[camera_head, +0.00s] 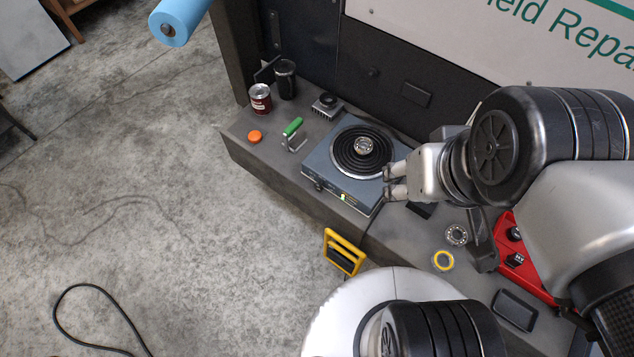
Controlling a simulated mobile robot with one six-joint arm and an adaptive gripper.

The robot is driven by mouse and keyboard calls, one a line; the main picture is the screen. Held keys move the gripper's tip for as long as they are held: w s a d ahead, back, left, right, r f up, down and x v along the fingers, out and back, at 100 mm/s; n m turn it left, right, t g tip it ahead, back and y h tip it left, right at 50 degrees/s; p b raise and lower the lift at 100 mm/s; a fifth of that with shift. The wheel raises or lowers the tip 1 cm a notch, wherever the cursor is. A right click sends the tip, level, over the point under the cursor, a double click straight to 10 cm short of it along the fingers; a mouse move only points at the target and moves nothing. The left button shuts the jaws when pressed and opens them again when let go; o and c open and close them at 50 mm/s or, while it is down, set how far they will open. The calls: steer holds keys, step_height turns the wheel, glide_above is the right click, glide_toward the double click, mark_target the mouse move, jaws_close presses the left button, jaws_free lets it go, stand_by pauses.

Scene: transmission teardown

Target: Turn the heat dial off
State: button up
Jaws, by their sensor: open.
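The hot plate (335,187) is a grey-blue box with a black coil burner (347,160) on top. A small metal part (364,146) sits in the middle of the coil. The heat dial (319,185) appears as a small dark knob on the front face near its left end. A small yellow-green light (343,197) shows on the same face. My gripper (387,181) is open and empty at the right edge of the hot plate, its fingers pointing left. It is apart from the dial. I cannot tell the dial's setting at this size.
A green-handled tool (292,128), an orange cap (254,136), a red can (260,98) and a black cup (286,79) stand left of the hot plate. A yellow frame (344,251) hangs at the bench front.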

steer(key=w+a+f+n+g+h, duration=0.1)
steer(key=w+a+f+n+h, duration=0.3)
steer(key=w+a+f+n, duration=0.35)
steer(key=w+a+f+n+g+h, duration=0.2)
steer(key=w+a+f+n+h, duration=0.2)
steer(key=w+f+n, duration=0.45)
steer(key=a+f+n+t+h+b, duration=0.1)
steer(key=a+f+n+t, duration=0.2)
steer(key=f, duration=0.5)
steer(key=a+f+n+t+h, duration=0.1)
steer(key=a+f+n, duration=0.1)
steer(key=a+f, duration=0.45)
steer(key=n+t+y, duration=0.2)
steer(key=n+t, duration=0.3)
steer(key=n, duration=0.2)
glide_toward(317, 188)
steer(key=b+x, duration=0.3)
steer(key=x, duration=0.5)
steer(key=shift+w+d+f, duration=0.1)
steer(key=shift+w, duration=0.1)
steer(key=shift+c, duration=0.5)
